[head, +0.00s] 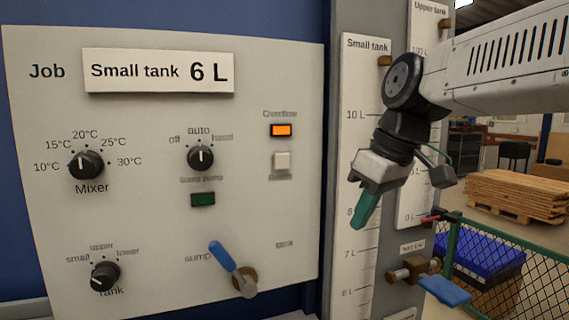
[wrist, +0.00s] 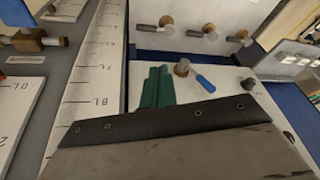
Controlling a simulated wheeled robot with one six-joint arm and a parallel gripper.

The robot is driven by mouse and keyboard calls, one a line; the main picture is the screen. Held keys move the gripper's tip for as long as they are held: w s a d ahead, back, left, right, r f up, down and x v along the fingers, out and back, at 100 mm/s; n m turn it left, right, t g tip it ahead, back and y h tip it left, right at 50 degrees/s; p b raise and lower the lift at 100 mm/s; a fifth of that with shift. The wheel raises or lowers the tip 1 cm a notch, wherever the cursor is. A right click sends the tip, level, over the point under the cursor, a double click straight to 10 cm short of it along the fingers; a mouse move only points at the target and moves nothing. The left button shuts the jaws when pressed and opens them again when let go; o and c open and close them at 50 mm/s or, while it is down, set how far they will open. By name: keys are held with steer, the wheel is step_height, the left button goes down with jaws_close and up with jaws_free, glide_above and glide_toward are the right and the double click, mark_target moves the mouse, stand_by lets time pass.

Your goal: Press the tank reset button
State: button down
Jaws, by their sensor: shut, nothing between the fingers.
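A pale square push button (head: 282,161) sits on the grey control panel (head: 140,240), directly below a lit orange lamp (head: 281,130) with a blurred label that looks like "Overflow". The label under the button is too blurred to read surely. My gripper (head: 362,212) hangs to the right of the panel, in front of the small tank scale, pointing down and slightly left. Its green fingers are shut together and empty, apart from the button. In the wrist view the closed fingers (wrist: 158,72) show near the panel; I cannot make out the button there.
The panel carries a mixer knob (head: 86,165), a pump knob (head: 200,158), a green lamp (head: 203,199), a tank knob (head: 104,276) and a blue-handled sump lever (head: 228,262). The small tank scale (head: 352,95) stands right of it. A blue-handled valve (head: 445,290) and mesh fence (head: 510,270) are lower right.

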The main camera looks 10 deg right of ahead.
mark_target(284, 163)
steer(key=w+a+r+n+t+y, duration=0.1)
steer(key=w+a+r+n, duration=0.1)
steer(key=r+n, duration=0.4)
steer(key=w+a+r+n+y, duration=0.1)
steer(key=w+a+r+n, duration=0.2)
steer(key=w+r+n, duration=0.2)
step_height(284, 163, up, 3)
steer(key=shift+w+f+n+t+y, duration=0.15)
steer(key=shift+n+t+y, duration=0.25)
steer(key=shift+n, duration=0.2)
steer(key=x, duration=0.4)
steer(key=w+x, duration=0.1)
steer(key=x, duration=0.2)
steer(key=w+r+x, duration=0.1)
steer(key=x, duration=0.3)
steer(key=shift+w+a+f, duration=0.1)
steer(key=shift+w+f, duration=0.1)
steer(key=shift+w, duration=0.15)
steer(key=shift+w+a, duration=0.1)
steer(key=shift+w, duration=0.35)
